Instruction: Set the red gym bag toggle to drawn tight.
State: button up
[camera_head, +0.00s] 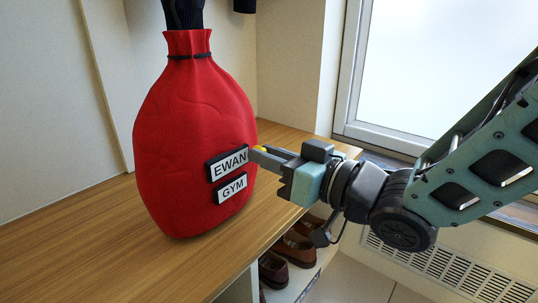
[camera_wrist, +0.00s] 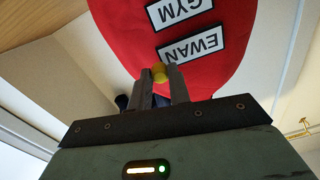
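The red gym bag (camera_head: 190,120) stands upright on the wooden bench, with "EWAN" and "GYM" labels on its front. A black cord (camera_head: 188,57) rings its narrow neck; dark cloth sticks out of the open top. A small round yellow piece (camera_head: 260,149), apparently the toggle, is at the bag's right side beside the "EWAN" label. My gripper (camera_head: 256,155) reaches in from the right. In the wrist view the yellow toggle (camera_wrist: 159,72) sits between the fingertips and fills the gap, with a finger against each side. Any cord from the toggle is hidden.
The wooden bench (camera_head: 90,240) is clear to the left of the bag. Brown shoes (camera_head: 290,250) stand in the cubby below its front edge. A wall (camera_head: 45,110) is behind the bag, and a window (camera_head: 450,70) is at the right.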

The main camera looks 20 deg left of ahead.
jog(key=shift+r, duration=0.1)
grip_shut()
jog(key=r+p, duration=0.3)
jog(key=r, duration=0.1)
jog(key=a+r+p, duration=0.1)
jog(key=r+p, duration=0.1)
jog(key=shift+w+a+r+p, duration=0.1)
jog(key=shift+w+r+p, duration=0.05)
jog(key=shift+w+p, duration=0.15)
jog(key=o, duration=0.9)
grip_release()
jog(key=shift+c, duration=0.2)
